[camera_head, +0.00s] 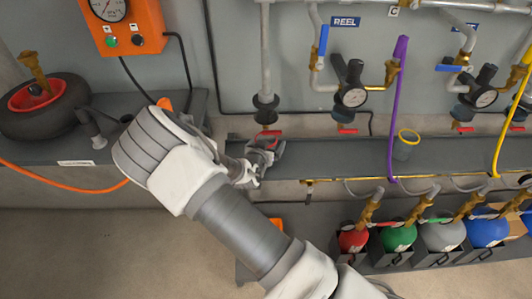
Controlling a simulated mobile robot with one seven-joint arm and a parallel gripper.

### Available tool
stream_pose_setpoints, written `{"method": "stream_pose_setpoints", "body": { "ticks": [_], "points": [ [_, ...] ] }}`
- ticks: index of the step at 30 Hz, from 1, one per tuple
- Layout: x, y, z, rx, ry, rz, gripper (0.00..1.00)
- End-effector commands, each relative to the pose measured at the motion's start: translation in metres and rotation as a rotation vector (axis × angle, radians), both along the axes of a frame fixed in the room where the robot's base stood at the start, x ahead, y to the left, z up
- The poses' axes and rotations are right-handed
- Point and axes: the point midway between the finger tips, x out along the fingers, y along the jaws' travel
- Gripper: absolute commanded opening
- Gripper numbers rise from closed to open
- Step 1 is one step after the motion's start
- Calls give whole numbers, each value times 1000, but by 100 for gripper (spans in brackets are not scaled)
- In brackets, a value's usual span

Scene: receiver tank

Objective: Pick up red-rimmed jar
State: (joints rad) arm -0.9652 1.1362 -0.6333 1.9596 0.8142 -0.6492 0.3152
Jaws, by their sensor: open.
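I cannot clearly make out a red-rimmed jar. A small red piece (268,133) shows just above my gripper (268,150), below the left pipe. It resembles the red pieces under the other pipes, so I cannot tell whether it is a jar rim. My gripper is open over the left end of the dark grey shelf (335,156), partly hidden behind my wrist. I cannot tell whether anything stands between its fingers. A grey jar with a yellow rim (407,144) stands on the shelf, well right of my gripper.
A purple hose (396,110) hangs left of the yellow-rimmed jar, and a yellow hose (506,110) hangs at far right. Gauges and valves (352,90) line the wall above. Several coloured cylinders (398,238) stand below the shelf.

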Motion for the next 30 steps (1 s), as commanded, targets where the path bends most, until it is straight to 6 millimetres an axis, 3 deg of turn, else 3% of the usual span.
{"method": "stream_pose_setpoints", "body": {
  "ticks": [7,22,30],
  "points": [
    [2,0,0,0,-1,1,98],
    [1,0,1,1,-1,1,9],
    [2,0,5,1,-2,1,9]
  ]
}}
